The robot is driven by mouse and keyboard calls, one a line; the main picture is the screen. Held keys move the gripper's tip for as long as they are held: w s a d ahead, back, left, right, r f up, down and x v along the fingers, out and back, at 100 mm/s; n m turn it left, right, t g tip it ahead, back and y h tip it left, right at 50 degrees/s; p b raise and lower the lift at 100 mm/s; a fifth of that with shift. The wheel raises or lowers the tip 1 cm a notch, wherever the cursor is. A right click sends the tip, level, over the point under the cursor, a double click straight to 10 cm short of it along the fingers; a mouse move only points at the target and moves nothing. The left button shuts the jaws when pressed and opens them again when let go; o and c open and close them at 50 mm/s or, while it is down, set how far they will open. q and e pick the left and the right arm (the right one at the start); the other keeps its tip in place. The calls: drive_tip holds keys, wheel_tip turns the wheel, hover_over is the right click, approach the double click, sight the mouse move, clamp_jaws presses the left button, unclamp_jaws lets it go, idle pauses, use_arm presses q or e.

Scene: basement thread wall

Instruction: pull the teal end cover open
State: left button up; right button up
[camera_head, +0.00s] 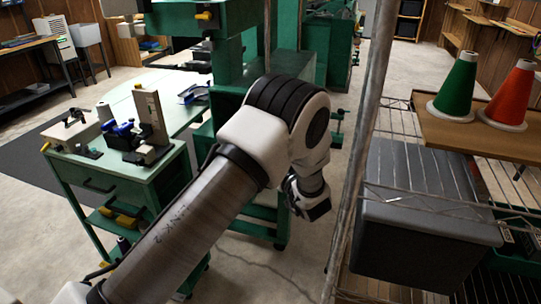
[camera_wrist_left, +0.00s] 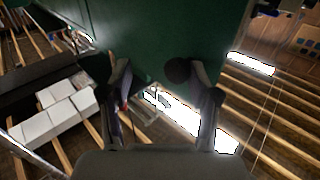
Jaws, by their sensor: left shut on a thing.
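The teal end cover (camera_wrist_left: 160,30) fills the upper middle of the left wrist view as a broad dark green panel. A dark round knob (camera_wrist_left: 178,70) shows near its lower edge. My left gripper (camera_wrist_left: 163,85) has one finger on each side of the panel's lower part and is shut on the cover, though the exact contact is hard to see. In the head view my left arm crosses the middle, and its gripper cannot be made out. I cannot tell which green part there is the cover. My right gripper is in neither view.
A green machine (camera_head: 230,50) stands behind my arm. A green bench (camera_head: 110,178) with tools is at left. At right, a wire shelf holds a grey bin (camera_head: 420,215) and a tray with a green cone (camera_head: 457,85) and a red cone (camera_head: 512,92). A shelf post stands close by my wrist.

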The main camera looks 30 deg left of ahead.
use_arm(q)
wheel_tip(320, 180, up, 10)
idle(0.3)
idle(0.4)
